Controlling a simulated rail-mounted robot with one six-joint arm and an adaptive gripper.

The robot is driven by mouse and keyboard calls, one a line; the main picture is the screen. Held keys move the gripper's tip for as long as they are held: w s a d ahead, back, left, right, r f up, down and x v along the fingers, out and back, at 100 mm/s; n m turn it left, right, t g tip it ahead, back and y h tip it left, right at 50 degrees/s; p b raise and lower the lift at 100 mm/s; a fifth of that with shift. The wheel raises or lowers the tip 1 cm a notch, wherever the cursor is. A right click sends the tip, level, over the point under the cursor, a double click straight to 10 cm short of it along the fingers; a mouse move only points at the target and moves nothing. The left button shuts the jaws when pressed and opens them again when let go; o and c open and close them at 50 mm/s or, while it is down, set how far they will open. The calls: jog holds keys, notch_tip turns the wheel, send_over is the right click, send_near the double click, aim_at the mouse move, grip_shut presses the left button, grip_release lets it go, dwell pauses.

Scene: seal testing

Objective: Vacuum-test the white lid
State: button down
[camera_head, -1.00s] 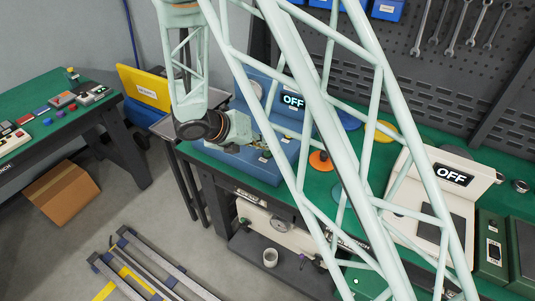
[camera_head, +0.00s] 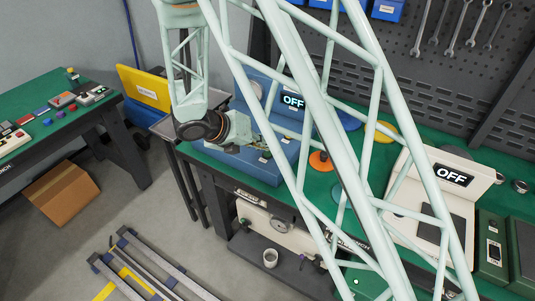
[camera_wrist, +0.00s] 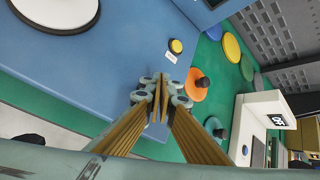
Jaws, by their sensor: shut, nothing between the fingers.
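A pale, whitish disc (camera_wrist: 55,12), which looks like the white lid, lies at the top left of the wrist view on the blue test station (camera_wrist: 90,65). A yellow button (camera_wrist: 175,46) with a small white label sits on the station. My gripper (camera_wrist: 158,80) is shut and empty over the station's edge, close to the button; contact cannot be told. In the head view my arm partly hides the station.
An orange disc with a black knob (camera_head: 320,160) and a yellow disc (camera_head: 381,132) lie on the green bench. A cream device (camera_head: 420,205) reading OFF stands at right. Tools hang on the grey pegboard (camera_head: 410,70). My lattice arm crosses the bench view.

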aim_at(266, 153)
jog(key=shift+f+b, duration=0.35)
jog(key=shift+f, duration=0.45)
dwell(1.3)
jog(key=shift+r, duration=0.25)
jog(key=shift+r+p, duration=0.55)
jog(key=shift+p, duration=0.2)
dwell(0.3)
jog(key=shift+r+p, duration=1.95)
jog(key=shift+r, duration=0.6)
